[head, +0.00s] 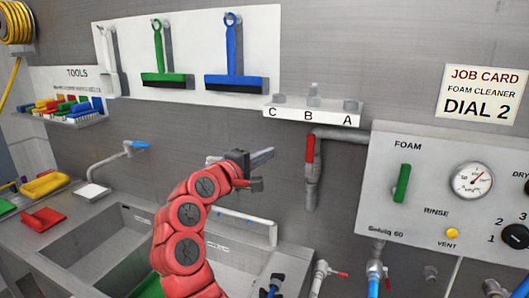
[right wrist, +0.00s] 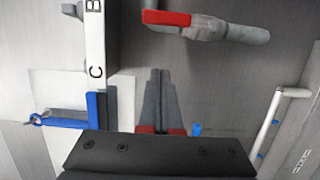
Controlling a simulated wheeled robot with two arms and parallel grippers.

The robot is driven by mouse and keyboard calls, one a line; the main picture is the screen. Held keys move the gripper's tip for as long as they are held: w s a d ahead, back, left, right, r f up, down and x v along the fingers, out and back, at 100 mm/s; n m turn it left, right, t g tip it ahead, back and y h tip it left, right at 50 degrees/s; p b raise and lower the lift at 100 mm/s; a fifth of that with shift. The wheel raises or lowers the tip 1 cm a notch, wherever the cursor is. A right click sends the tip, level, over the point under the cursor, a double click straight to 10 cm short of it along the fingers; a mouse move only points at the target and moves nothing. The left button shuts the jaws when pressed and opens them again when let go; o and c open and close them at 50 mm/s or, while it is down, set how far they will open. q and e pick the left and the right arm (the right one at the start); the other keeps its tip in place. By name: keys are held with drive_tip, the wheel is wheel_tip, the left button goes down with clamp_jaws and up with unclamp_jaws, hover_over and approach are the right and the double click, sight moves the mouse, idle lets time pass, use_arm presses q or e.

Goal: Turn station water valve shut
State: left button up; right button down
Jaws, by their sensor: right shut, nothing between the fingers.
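The water valve has a red lever handle (head: 309,149) on a grey pipe (head: 312,192) below the lettered shelf. The lever lies in line with the vertical part of the pipe. In the right wrist view the red handle (right wrist: 167,18) is at the top, on the grey pipe (right wrist: 225,31). My right gripper (head: 268,156) is shut and empty, left of the valve and apart from it. Its closed fingers (right wrist: 160,74) point toward the wall in the right wrist view. My left gripper is not in view.
A shelf marked C, B, A (head: 312,112) juts out above the valve. A control panel (head: 400,140) with a green lever (head: 402,183) and a gauge (head: 472,181) stands to the right. Sinks (head: 100,240) lie below left. Red-handled taps (head: 336,273) are below the panel.

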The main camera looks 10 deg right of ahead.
sight(310, 156)
drive_tip(key=w+d+p, duration=0.2)
drive_tip(key=d+p, duration=0.2)
drive_tip(key=d, duration=0.4)
drive_tip(key=shift+w+d, duration=0.25)
drive_tip(key=shift+s+d+m+b, duration=0.1)
drive_tip(key=shift+d+m+b, duration=0.05)
drive_tip(key=shift+m+b, duration=0.2)
